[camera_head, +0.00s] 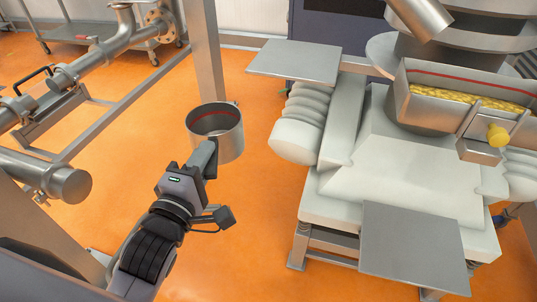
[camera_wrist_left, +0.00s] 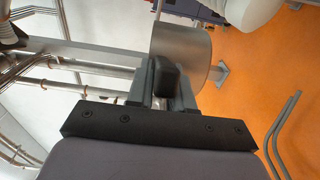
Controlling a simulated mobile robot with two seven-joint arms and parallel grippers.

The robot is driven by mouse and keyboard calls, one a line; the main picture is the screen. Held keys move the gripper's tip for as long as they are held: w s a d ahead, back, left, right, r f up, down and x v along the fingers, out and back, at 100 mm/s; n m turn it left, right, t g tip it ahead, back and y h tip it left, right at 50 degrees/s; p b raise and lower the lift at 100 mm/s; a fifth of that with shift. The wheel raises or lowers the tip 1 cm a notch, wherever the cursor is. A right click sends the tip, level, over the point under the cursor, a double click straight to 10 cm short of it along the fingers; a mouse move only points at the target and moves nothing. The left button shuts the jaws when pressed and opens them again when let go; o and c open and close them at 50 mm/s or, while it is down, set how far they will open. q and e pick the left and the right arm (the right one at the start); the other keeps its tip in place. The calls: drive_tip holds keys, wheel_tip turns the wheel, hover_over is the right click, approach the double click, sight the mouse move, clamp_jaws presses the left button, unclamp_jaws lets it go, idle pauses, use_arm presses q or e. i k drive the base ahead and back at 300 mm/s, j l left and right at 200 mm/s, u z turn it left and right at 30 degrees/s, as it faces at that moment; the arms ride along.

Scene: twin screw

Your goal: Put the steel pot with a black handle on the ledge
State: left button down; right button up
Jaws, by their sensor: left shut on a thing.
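The steel pot (camera_head: 228,145) is upright, open at the top, with a red line around its inside. My left gripper (camera_head: 209,160) is shut on its handle, at the pot's near side, and holds the pot up over the orange floor. The handle is mostly hidden by the gripper in the head view. In the left wrist view the black handle (camera_wrist_left: 165,75) sits between the fingers, with the pot's steel wall (camera_wrist_left: 205,45) beyond it. Two flat grey ledges stick out from the white machine: one at the back (camera_head: 295,60), one at the front (camera_head: 410,245). Both are bare.
The white machine (camera_head: 390,170) stands right of the pot, with a hopper (camera_head: 465,90) of yellow pieces. A steel post (camera_head: 206,50) rises just behind the pot. Steel pipes (camera_head: 110,40) and a frame fill the left. Orange floor is open between pot and machine.

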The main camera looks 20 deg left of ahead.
sight(408, 250)
drive_tip(key=k+l+z, duration=0.2)
drive_tip(key=l, duration=0.15)
drive_tip(key=l+z, duration=0.2)
drive_tip(key=l, duration=0.15)
drive_tip(key=l+z, duration=0.2)
drive_tip(key=l, duration=0.15)
drive_tip(key=i+l, duration=0.25)
